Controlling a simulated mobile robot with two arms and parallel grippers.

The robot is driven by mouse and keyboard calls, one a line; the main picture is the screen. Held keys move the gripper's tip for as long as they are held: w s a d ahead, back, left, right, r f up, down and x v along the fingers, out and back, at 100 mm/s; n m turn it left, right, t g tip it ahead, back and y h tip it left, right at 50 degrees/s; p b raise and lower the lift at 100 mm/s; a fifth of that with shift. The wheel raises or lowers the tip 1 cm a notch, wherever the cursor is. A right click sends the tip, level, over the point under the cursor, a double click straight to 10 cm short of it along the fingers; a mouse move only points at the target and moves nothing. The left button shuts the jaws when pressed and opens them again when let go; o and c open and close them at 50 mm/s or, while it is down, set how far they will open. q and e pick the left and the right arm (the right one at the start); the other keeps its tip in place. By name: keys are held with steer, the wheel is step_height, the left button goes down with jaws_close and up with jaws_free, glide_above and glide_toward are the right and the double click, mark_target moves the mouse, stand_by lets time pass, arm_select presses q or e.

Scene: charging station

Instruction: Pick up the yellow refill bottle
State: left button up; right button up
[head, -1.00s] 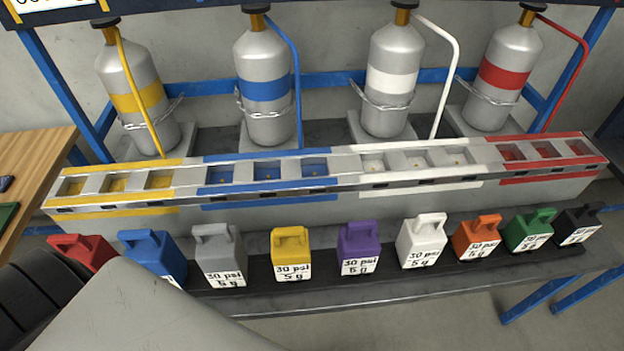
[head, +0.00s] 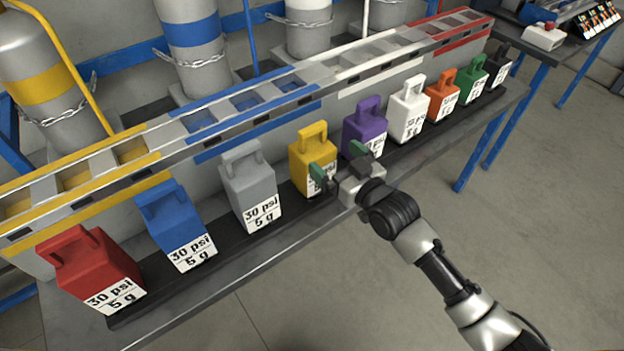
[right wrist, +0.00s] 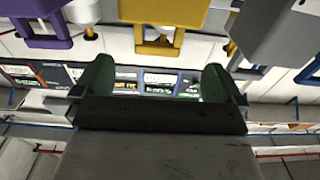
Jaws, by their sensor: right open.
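The yellow refill bottle (head: 310,150) stands upright on the dark shelf strip, between the grey bottle (head: 248,185) and the purple bottle (head: 365,122). My right gripper (head: 338,164) is open in front of the row. In the head view one green finger overlaps the yellow bottle's label and the other overlaps the purple bottle. In the right wrist view, the yellow bottle (right wrist: 165,11) appears inverted at top centre, its handle lying between the directions of the two open fingers (right wrist: 155,82). I see nothing held. My left gripper is not in view.
Red (head: 88,265), blue (head: 172,218), white (head: 408,105), orange (head: 442,95), green (head: 473,78) and black (head: 498,66) bottles share the shelf. A slotted rack (head: 290,98) runs behind them. Open floor (head: 560,220) lies to the right.

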mark_target(312, 134)
steer(key=x, duration=0.9)
steer(key=shift+d, duration=0.1)
jaws_close()
steer(key=shift+r, duration=0.25)
